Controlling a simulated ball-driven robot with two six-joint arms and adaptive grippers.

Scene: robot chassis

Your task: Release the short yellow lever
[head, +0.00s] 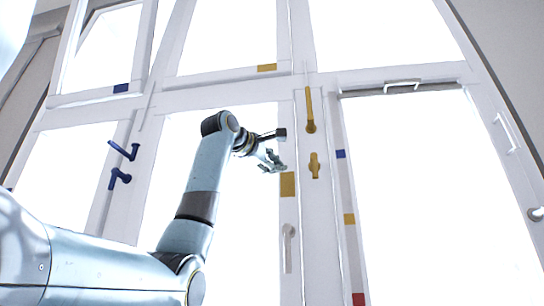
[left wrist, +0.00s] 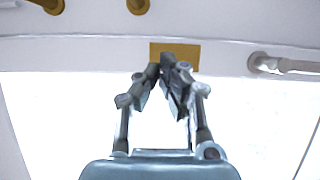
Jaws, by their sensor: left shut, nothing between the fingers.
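The short yellow lever (head: 315,166) is on the white window frame right of centre in the head view, standing about upright. Its lower part shows at the top edge of the left wrist view (left wrist: 138,6); the rest is cut off. The longer yellow lever (head: 310,112) is just above it, also upright, and is partly seen in the left wrist view (left wrist: 48,5). My left gripper (head: 279,167) is left of the short lever in the head view, apart from it. Its fingers (left wrist: 170,62) are together and empty, overlapping a yellow patch in the wrist view. My right gripper is not seen.
The yellow patch (head: 288,184) is on the frame below my left gripper. A white handle (head: 289,245) hangs lower on the same post. Two blue levers (head: 120,178) are on the left post. Bright window panes fill the space between posts.

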